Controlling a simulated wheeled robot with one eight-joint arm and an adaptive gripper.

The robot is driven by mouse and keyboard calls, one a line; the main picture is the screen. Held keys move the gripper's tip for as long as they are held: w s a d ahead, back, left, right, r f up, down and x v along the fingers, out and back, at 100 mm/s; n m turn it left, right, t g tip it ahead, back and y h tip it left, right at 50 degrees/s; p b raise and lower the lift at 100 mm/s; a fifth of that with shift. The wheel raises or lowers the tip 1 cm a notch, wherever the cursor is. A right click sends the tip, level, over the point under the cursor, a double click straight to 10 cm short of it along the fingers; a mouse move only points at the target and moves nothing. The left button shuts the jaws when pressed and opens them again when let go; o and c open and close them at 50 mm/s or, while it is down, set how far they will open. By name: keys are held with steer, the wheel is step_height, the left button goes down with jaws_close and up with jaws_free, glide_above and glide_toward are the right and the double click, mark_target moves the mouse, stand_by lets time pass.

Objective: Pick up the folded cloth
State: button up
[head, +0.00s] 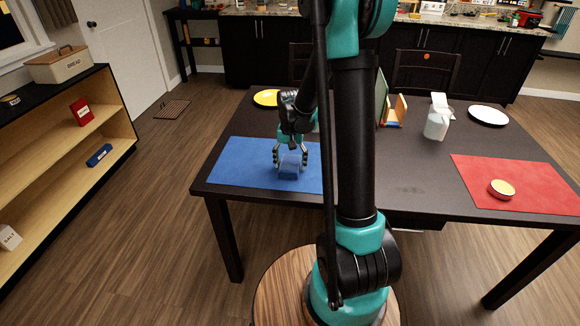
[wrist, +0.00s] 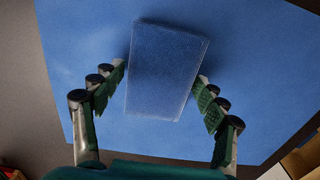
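The folded cloth (head: 291,166) is a blue block-like bundle on the blue placemat (head: 238,160) near the table's left front. In the wrist view the folded cloth (wrist: 166,72) is a slightly tilted rectangle, darker than the placemat (wrist: 75,60) under it. My gripper (head: 290,160) points down over the cloth. In the wrist view my gripper (wrist: 161,79) is open, with one finger on each side of the cloth. A gap shows on the left; the right fingertip is very close to the cloth's edge, and I cannot tell if it touches.
A yellow plate (head: 267,97) lies behind my gripper. Upright books (head: 394,112), a pale carton-like container (head: 437,120) and a white plate (head: 488,115) stand farther right. The front middle of the table is clear.

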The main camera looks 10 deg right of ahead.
mark_target(291, 162)
steer(key=c, duration=0.9)
steer(key=shift+r, duration=0.1)
steer(key=shift+c, duration=0.2)
step_height(291, 162, up, 20)
steer(key=o, duration=0.6)
steer(key=c, duration=0.3)
steer(key=shift+d, duration=0.1)
steer(key=shift+c, duration=0.3)
